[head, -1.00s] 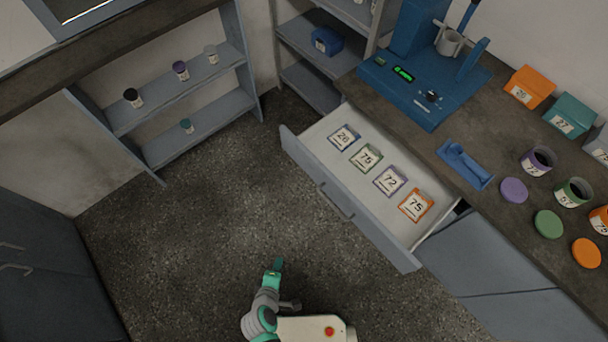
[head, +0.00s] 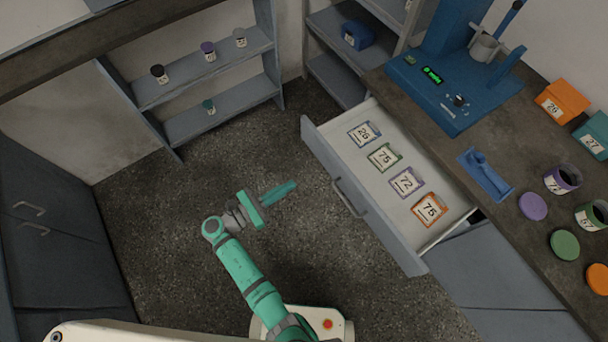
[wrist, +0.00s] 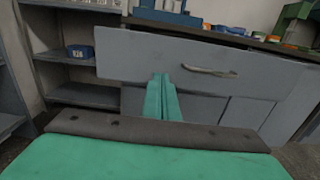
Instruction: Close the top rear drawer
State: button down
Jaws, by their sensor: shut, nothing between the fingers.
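The top rear drawer (head: 365,205) is pulled out of the grey counter on the right. Its front panel and bar handle (head: 349,198) face my arm. Several numbered cards lie in a row inside it. In the wrist view the drawer front (wrist: 140,58) spans the upper middle, with its handle (wrist: 209,71) right of the fingertips. My gripper (head: 290,187) is shut and empty, apart from the drawer front and to its left in the head view. In the wrist view the closed fingers (wrist: 164,84) point at the panel left of the handle.
The counter (head: 440,135) carries a blue shaker machine (head: 450,95), a blue tool (head: 486,174), jars, lids and boxes. Shelves (head: 205,75) with small jars stand at the back left, and a dark cabinet (head: 50,240) at the far left. The floor (head: 170,240) between is clear.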

aim_at(329, 162)
jog(key=x, duration=1.3)
jog(key=shift+w+d, duration=0.1)
jog(key=shift+d, duration=0.05)
jog(key=shift+w, duration=0.1)
